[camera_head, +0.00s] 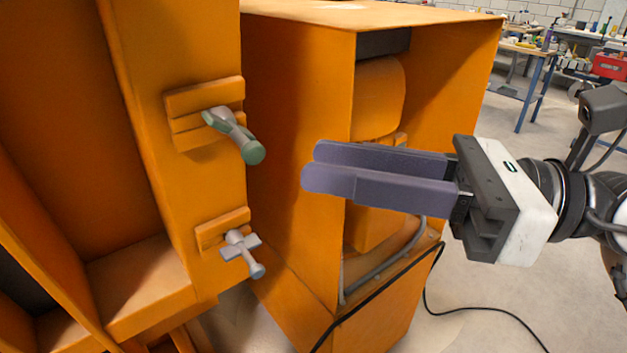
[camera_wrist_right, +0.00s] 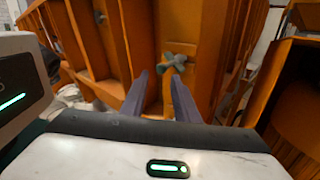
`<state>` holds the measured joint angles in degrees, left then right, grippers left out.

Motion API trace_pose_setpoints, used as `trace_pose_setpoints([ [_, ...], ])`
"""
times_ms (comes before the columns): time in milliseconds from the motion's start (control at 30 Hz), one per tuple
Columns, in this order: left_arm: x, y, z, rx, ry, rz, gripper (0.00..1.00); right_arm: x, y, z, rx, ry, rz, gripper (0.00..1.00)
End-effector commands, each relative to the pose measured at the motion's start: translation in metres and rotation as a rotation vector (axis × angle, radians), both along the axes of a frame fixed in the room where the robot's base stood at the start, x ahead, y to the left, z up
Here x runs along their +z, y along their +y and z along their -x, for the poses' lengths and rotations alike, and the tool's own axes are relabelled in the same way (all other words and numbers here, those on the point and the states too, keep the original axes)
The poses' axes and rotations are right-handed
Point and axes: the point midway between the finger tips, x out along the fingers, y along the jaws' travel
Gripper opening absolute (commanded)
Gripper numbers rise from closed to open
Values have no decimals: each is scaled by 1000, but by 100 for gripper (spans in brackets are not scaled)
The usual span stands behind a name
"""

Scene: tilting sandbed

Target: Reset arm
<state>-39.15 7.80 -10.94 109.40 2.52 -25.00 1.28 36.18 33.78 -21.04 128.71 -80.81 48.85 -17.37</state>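My right gripper (camera_head: 309,165) reaches in from the right in the head view, its two long purple-grey fingers pointing left. The right wrist view shows a gap between its fingertips (camera_wrist_right: 157,80), with nothing held there. The fingers are in front of the orange cabinet and right of a green-and-grey handle (camera_head: 235,136) on the orange post. They look apart from that handle. A lower grey cross-shaped handle (camera_head: 240,252) sits on the same post. One handle (camera_wrist_right: 175,62) shows just beyond the fingertips in the right wrist view; I cannot tell which. My left gripper is not in view.
The orange sandbed frame (camera_head: 175,60) fills the left. An open-sided orange cabinet (camera_head: 290,120) stands behind the fingers. A black cable (camera_head: 378,300) runs down it and across the floor. Workbenches (camera_head: 530,70) stand at the back right. The floor at lower right is otherwise clear.

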Motion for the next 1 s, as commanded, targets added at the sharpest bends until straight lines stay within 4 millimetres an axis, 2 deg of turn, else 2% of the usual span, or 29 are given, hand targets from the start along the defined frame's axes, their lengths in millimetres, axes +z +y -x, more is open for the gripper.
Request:
trace_pose_setpoints([
  [100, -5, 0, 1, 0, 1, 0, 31, -1, -5, 0, 2, -1, 0, 28],
  [500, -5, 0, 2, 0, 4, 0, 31, 1, -6, -1, 8, 34, -32, 28],
  [567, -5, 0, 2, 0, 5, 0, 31, 1, -6, -2, 20, 103, -93, 28],
  [633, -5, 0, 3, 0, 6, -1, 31, 1, -9, -6, 38, 243, -217, 28],
  [733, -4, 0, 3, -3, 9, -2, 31, -6, -25, -28, 42, 546, -485, 28],
  [767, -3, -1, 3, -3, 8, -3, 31, -12, -33, -39, 32, 651, -576, 28],
  [867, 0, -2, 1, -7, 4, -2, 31, -54, -67, -78, -31, 1013, -886, 28],
  [900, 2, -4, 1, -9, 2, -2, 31, -78, -81, -92, -68, 1145, -999, 28],
  [967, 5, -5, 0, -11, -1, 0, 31, -118, -99, -107, -128, 1319, -1146, 28],
  [1000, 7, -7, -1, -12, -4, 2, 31, -146, -109, -112, -170, 1424, -1234, 28],
])
